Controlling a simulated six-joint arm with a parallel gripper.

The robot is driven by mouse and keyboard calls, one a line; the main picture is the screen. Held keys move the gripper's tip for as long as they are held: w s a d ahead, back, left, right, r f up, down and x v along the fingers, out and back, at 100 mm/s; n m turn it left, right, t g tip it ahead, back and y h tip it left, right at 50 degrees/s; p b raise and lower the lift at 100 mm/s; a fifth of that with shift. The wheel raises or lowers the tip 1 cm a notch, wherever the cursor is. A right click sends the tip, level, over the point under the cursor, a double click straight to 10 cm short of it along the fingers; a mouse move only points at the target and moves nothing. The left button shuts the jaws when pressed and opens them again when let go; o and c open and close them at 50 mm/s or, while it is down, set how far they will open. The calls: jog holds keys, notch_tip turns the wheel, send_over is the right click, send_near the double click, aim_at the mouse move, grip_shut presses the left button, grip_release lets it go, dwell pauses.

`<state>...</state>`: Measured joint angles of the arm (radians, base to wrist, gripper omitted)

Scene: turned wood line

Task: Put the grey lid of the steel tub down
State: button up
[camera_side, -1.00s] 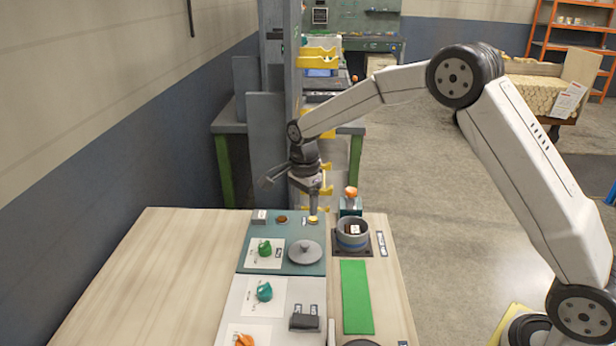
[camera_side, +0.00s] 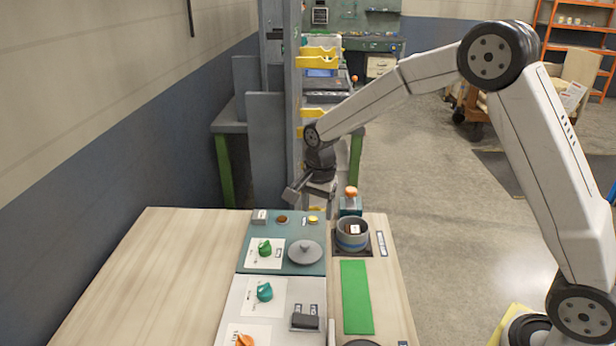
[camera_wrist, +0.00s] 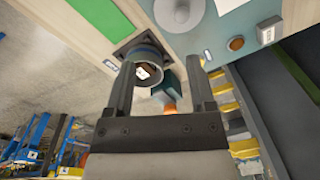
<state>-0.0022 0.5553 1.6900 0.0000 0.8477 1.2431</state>
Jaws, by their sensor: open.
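The grey lid (camera_side: 305,254), round with a small knob, lies flat on the teal mat (camera_side: 255,232), beside the steel tub (camera_side: 352,243). It also shows at the top edge of the wrist view (camera_wrist: 176,12). The tub is open, has a blue band, stands on a dark square plate and holds a dark item with a white label; the wrist view shows it too (camera_wrist: 138,52). My gripper (camera_wrist: 158,68) is open, with nothing held between its fingers. In the side view it is beyond the far edge of the table, apart from the lid; its fingertips are hard to make out there.
A teal block with an orange top (camera_side: 350,203) stands just behind the tub. A brown disc (camera_side: 282,219) and a yellow disc (camera_side: 313,220) lie at the mat's far edge. A green strip (camera_side: 356,296) lies in front of the tub. The table's left side is bare.

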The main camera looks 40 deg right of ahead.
jog(key=s+f+n+t, duration=0.1)
jog(key=s+n+t, duration=0.1)
jog(key=s+n, duration=1.2)
jog(key=shift+s, duration=3.25)
jog(key=shift+f, duration=0.1)
